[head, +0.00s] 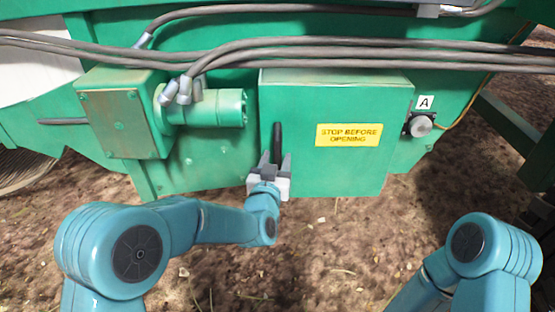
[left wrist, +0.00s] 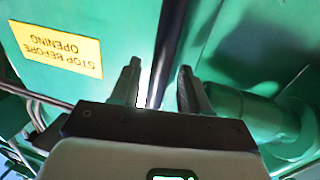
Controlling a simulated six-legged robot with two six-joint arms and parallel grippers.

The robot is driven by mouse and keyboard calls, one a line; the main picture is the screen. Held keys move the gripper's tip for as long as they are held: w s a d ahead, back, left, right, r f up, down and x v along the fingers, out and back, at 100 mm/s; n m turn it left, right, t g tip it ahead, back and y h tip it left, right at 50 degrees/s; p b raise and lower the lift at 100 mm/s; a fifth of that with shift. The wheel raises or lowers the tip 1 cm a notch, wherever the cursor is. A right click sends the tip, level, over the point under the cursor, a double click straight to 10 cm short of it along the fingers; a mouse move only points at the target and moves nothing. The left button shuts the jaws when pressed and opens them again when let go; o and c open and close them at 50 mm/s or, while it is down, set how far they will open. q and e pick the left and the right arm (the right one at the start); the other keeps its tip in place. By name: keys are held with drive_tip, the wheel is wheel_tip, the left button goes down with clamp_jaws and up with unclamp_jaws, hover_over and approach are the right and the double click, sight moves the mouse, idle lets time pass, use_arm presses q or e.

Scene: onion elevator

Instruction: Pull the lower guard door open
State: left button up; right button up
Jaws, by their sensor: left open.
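The lower guard door (head: 345,105) is a green panel with a yellow "STOP BEFORE OPENING" label (head: 349,135). It looks shut against the green machine body. A dark vertical bar handle (head: 277,142) is on its left side. My left gripper (head: 275,160) is open at the handle's lower end, fingers pointing up toward it. In the left wrist view the dark handle (left wrist: 169,45) runs between the two open fingers (left wrist: 160,88), with gaps at the sides. The door (left wrist: 105,25) and its label (left wrist: 58,48) also show there, upside down. My right gripper is out of view.
A green motor housing (head: 125,115) with a cylinder (head: 215,107) juts out left of the door. A round grey knob (head: 419,125) under an "A" tag (head: 425,102) is on the right. Grey cables (head: 330,55) cross above. Bare ground (head: 335,235) lies in front.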

use_arm(q)
drive_tip(key=shift+w+d, duration=0.15)
drive_tip(key=shift+w, duration=0.8)
drive_tip(key=shift+c, duration=0.3)
clamp_jaws()
drive_tip(key=shift+s, duration=0.1)
